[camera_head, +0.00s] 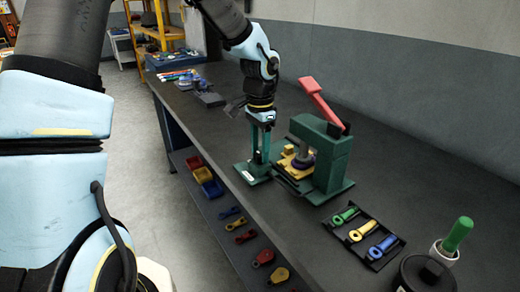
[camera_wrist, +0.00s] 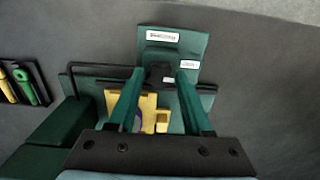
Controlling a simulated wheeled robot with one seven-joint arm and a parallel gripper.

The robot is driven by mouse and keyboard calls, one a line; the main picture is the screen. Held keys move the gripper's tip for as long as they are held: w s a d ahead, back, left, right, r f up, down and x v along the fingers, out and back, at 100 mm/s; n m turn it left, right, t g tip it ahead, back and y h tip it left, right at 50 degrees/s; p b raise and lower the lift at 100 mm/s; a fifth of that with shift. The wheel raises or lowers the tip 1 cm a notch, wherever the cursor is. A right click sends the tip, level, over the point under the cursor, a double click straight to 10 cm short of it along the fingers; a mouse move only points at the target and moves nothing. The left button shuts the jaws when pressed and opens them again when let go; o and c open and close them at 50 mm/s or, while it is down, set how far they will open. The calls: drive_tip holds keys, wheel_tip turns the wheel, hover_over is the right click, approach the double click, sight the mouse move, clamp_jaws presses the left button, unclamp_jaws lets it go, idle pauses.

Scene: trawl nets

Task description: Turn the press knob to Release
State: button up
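The green press (camera_head: 322,160) stands on the dark bench with its red lever (camera_head: 318,98) raised. A green plate with white labels (camera_head: 246,172) lies at the press's left side; it shows at the top of the wrist view (camera_wrist: 192,42). A small dark knob (camera_wrist: 160,73) sits on this plate. My gripper (camera_head: 259,160) points down over the plate. In the wrist view its two green fingers (camera_wrist: 160,78) are apart, one on each side of the knob, with slight gaps visible. The label text is too small to read, so the knob's setting is unclear.
A yellow block (camera_head: 289,150) sits in the press. A black tray (camera_head: 362,234) with green, yellow and blue tools lies to the right. A green-handled tool (camera_head: 457,235) stands in a holder near the corner. The bench behind the press is clear.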

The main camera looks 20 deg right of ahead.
clamp_jaws()
idle(0.4)
drive_tip(key=n+b, duration=0.1)
drive_tip(key=n, duration=0.3)
drive_tip(key=shift+n+b, duration=0.4)
drive_tip(key=n+b, duration=0.1)
drive_tip(key=n, duration=0.3)
drive_tip(key=shift+n, duration=0.3)
drive_tip(key=n, duration=0.4)
drive_tip(key=shift+n, duration=2.2)
